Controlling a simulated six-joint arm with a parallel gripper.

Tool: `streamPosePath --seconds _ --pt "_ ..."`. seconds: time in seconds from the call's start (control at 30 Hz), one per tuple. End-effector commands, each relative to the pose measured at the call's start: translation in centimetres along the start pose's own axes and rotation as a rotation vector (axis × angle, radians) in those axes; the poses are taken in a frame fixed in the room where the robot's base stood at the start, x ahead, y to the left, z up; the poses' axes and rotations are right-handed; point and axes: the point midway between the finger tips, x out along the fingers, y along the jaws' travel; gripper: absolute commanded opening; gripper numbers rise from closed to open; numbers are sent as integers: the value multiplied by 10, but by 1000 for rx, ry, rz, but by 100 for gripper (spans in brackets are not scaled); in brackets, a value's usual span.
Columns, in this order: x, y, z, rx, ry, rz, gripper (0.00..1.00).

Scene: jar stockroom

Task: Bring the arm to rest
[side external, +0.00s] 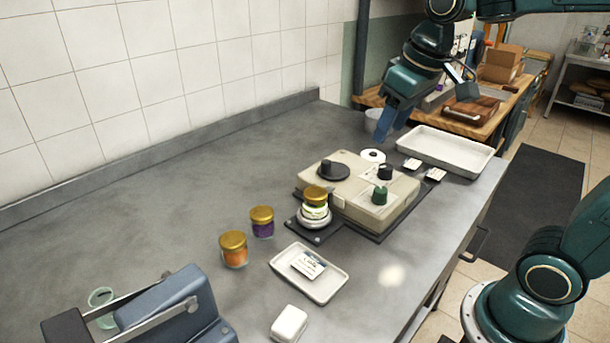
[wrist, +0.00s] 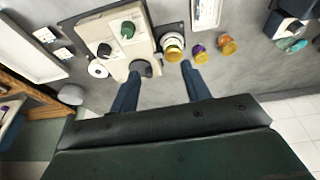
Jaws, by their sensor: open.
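My gripper (side external: 388,124) is raised above the far part of the grey worktop, empty, near the wall. In the wrist view its two blue fingers (wrist: 160,88) are spread apart with nothing between them. A beige machine (side external: 362,192) with black and green knobs stands on the worktop below and in front of it. A gold-lidded jar (side external: 316,212) sits on the round plate at the machine's near end. A purple jar (side external: 262,224) and an orange jar (side external: 233,252) stand apart from it, and both show in the wrist view.
A large white tray (side external: 440,150), a white roll (side external: 372,157) and small cards (side external: 413,165) lie beyond the machine. A small tray (side external: 322,287) holds a label card. A blue lever device (side external: 170,305) stands at the near left. The worktop's left middle is clear.

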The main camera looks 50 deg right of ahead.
Motion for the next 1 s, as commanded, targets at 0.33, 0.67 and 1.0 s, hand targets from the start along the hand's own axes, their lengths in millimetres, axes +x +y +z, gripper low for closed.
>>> streamPosePath --seconds 0.33,0.67,1.0 --pt "-13 -14 69 2 104 -8 47" --pt "-7 -21 116 6 176 -19 47" --pt "-5 -22 123 8 186 -21 47"
